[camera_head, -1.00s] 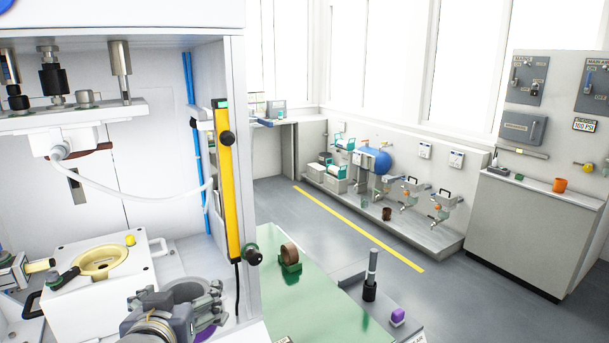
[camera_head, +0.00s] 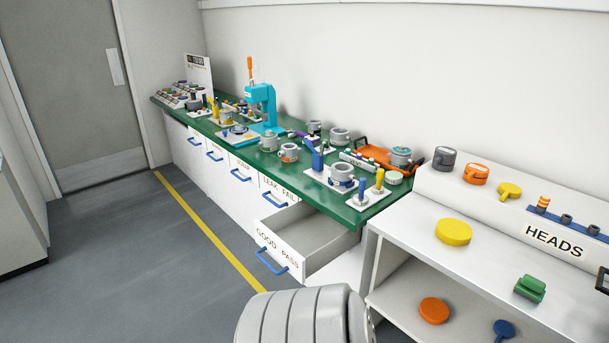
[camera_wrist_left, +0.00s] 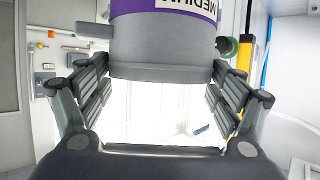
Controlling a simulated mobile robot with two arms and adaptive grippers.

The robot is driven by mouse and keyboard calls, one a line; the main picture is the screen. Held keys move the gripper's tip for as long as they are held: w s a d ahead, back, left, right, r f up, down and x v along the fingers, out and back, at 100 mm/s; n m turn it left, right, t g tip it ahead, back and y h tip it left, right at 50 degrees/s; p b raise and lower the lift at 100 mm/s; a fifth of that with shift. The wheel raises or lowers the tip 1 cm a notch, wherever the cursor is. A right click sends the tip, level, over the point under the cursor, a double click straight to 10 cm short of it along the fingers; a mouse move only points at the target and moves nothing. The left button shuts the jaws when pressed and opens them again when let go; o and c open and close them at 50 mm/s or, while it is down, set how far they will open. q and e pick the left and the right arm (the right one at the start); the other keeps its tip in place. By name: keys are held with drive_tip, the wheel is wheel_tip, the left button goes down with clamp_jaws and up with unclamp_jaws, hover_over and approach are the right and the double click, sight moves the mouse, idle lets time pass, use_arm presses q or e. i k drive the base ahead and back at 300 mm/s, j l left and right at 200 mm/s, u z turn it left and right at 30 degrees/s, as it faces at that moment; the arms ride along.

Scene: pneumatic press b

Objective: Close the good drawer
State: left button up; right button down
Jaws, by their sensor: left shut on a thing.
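The good drawer (camera_head: 282,254), white with the label GOOD PASS and a blue handle (camera_head: 271,262), is pulled open from under the green bench in the head view. Its visible inside looks empty. My left gripper (camera_wrist_left: 158,88) shows in the left wrist view, shut on a grey cylindrical part (camera_wrist_left: 162,50) with a purple band; the lettering is cut off by the frame edge. This gripper is not seen near the drawer. My right gripper is in neither current view.
Several other drawers with blue handles along the bench (camera_head: 378,205) are shut. A white shelf unit (camera_head: 405,240) marked HEADS stands close to the right of the open drawer. Grey floor (camera_head: 130,265) with a yellow line is clear in front of the drawers.

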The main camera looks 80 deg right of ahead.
sight(299, 246)
drive_tip(key=z, duration=0.45)
drive_tip(key=l+z, duration=0.15)
drive_tip(key=z, duration=0.75)
drive_tip(key=i+z, duration=0.1)
drive_tip(key=z, duration=0.35)
drive_tip(key=i+l+z, duration=0.15)
drive_tip(key=z, duration=0.3)
drive_tip(key=i+z, duration=0.65)
drive_tip(key=z, duration=0.2)
drive_tip(key=i+j, duration=0.2)
drive_tip(key=i, duration=0.3)
drive_tip(key=l+z, duration=0.05)
